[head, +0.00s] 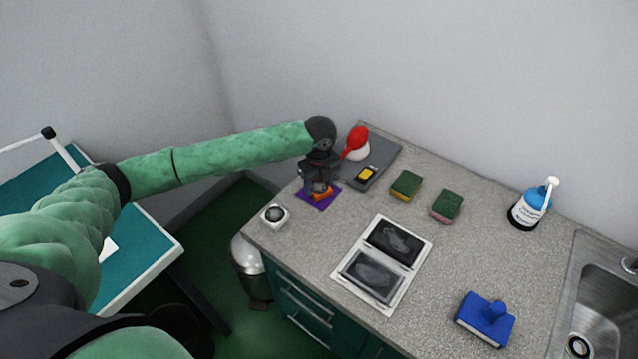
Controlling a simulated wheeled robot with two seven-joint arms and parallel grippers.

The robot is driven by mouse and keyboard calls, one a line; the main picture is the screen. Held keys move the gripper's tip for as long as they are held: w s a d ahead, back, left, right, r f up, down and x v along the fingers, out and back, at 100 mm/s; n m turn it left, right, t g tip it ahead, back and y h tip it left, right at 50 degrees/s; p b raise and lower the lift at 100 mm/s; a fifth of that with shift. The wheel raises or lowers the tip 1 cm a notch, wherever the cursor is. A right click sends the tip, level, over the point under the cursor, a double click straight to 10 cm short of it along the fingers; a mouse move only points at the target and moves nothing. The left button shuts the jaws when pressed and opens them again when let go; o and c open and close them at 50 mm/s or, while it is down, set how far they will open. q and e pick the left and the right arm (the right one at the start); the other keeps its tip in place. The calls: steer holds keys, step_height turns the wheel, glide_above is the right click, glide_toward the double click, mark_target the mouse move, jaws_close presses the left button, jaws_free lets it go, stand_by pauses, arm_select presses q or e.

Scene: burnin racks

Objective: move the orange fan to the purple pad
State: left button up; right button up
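The purple pad (305,199) lies flat on the grey speckled counter near its back left corner. The orange fan (322,195) is at the pad, small and mostly hidden by my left gripper. My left gripper (319,186) points down right at the orange fan, over the pad. Its fingers are dark and too small to tell whether they grip the fan or stand open around it. I cannot tell whether the fan rests fully on the pad. My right gripper is not in view.
Close by are a white round item (274,215), a grey board (383,152) with a yellow device (368,173), and a red-headed object (357,138). Sponges (406,184), a framed panel (384,262), a blue block (486,318), a bottle (528,209) and a sink (600,300) lie farther right.

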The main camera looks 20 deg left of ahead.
mark_target(319, 187)
arm_select(q)
steer(key=o, duration=0.4)
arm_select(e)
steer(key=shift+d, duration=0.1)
arm_select(q)
steer(key=shift+r, duration=0.25)
step_height(319, 187, up, 4)
steer(key=shift+f+b, duration=0.15)
steer(key=shift+b, duration=1.05)
step_height(319, 187, up, 8)
steer(key=b, duration=0.2)
steer(key=shift+b, duration=0.3)
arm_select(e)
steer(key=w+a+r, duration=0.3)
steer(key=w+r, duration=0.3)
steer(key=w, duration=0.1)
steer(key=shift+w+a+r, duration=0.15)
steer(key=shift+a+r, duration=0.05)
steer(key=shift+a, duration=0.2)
